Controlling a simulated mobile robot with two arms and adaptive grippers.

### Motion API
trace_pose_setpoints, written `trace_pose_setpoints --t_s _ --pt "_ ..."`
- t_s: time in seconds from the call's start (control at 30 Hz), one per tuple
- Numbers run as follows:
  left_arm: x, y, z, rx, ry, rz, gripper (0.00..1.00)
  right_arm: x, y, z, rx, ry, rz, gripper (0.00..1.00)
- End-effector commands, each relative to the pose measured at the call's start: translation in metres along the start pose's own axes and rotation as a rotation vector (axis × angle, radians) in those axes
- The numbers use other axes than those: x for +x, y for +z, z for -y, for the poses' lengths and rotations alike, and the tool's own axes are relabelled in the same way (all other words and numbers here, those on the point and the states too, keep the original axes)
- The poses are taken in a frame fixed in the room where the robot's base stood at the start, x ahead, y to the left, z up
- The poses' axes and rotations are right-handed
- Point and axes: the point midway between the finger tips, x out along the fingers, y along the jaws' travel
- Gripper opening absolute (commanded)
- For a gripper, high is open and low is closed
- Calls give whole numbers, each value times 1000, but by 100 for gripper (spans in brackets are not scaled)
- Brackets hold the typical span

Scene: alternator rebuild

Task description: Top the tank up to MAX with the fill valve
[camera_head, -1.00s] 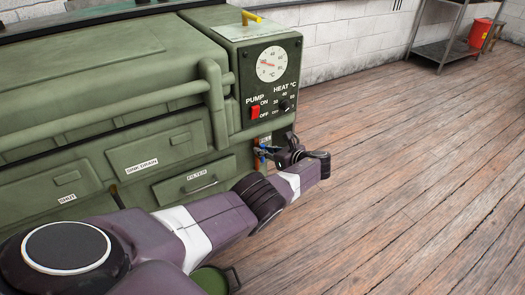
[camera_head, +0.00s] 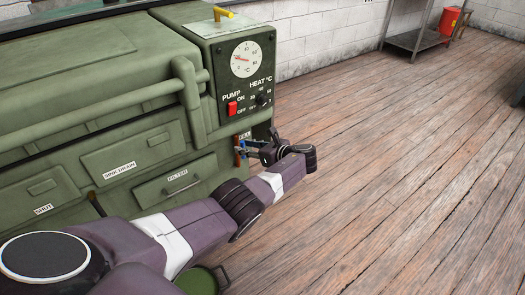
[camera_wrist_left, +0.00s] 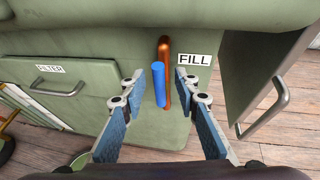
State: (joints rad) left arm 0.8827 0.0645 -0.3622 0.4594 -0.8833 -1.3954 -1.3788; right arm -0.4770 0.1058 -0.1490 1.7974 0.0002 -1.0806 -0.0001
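The fill valve's blue lever (camera_wrist_left: 158,85) stands in front of a copper pipe (camera_wrist_left: 165,58), left of the FILL label (camera_wrist_left: 195,59) on the green machine's panel. My left gripper (camera_wrist_left: 160,80) is open in the left wrist view, with one fingertip on each side of the lever and a gap to both. In the head view my left gripper (camera_head: 264,151) is at the machine's lower right corner, beside the copper pipe (camera_head: 237,156). The tank is part of the green machine (camera_head: 100,95); no MAX mark or fluid level shows. My right gripper is not in view.
The control panel has a dial (camera_head: 246,59), a red PUMP switch (camera_head: 232,109) and a HEAT knob (camera_head: 263,99). A FILTER drawer (camera_head: 182,184) is left of the gripper. A green bucket (camera_head: 203,281) stands on the floor. The wooden floor to the right is mostly clear.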

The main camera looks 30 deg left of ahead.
Motion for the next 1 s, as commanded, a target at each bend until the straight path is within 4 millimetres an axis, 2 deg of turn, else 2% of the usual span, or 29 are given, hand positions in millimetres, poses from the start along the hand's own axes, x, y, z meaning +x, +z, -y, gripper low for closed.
trace_pose_setpoints --t_s 0.4,0.5,0.7,1.0 --pt "-75 -1 1 1 -4 -3 29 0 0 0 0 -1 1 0" --pt "-88 -1 0 1 -2 -3 29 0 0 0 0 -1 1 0" --pt "-100 -1 0 2 -1 -2 29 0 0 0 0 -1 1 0" --pt "-100 -2 -1 1 0 -4 29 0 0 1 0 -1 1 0"
